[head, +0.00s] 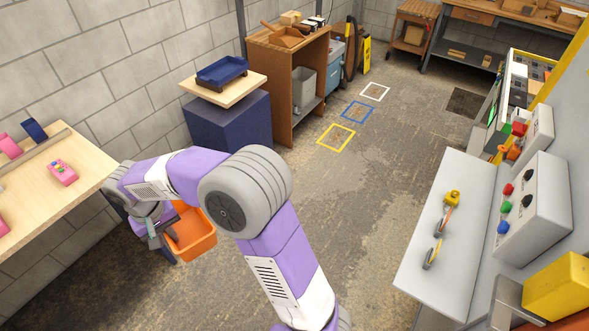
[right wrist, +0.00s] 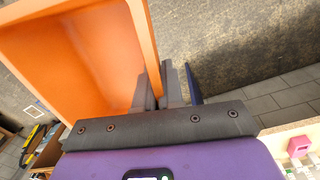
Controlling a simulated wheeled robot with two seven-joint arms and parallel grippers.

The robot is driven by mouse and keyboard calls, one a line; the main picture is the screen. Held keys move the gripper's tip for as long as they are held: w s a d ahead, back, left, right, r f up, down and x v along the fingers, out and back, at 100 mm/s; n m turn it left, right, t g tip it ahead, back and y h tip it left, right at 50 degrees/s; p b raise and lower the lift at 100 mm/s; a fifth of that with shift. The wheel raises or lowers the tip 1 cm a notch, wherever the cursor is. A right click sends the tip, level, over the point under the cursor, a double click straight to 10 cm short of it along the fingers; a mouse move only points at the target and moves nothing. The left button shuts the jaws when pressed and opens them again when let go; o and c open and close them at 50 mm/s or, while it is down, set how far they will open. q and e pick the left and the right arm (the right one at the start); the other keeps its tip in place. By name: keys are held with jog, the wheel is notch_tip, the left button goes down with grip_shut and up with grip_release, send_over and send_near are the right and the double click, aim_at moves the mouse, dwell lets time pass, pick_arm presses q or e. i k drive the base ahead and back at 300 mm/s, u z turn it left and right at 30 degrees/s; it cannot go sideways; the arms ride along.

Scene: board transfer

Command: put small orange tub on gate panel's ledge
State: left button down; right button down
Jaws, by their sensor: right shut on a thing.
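My right gripper (head: 163,237) is shut on the tub's wall. In the right wrist view the tub (right wrist: 85,45) fills the upper left, its inside looks empty, and the fingers (right wrist: 165,85) pinch its side wall. The gate panel's ledge (head: 432,265) is the pale grey shelf at the right of the head view, far from the tub. My left gripper is not in view.
A yellow-topped item (head: 453,197) and a small tool (head: 432,255) lie on the ledge. Control boxes with coloured buttons (head: 535,210) stand behind it. The wooden table (head: 95,165) holds pink items. A blue tray (head: 221,72) sits on a pedestal. The floor between is clear.

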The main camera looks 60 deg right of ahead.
aim_at(458, 171)
jog(key=z, duration=2.1)
jog(key=i, duration=1.3)
jog(key=z, duration=1)
jog(key=i, duration=1)
jog(key=z, duration=0.05)
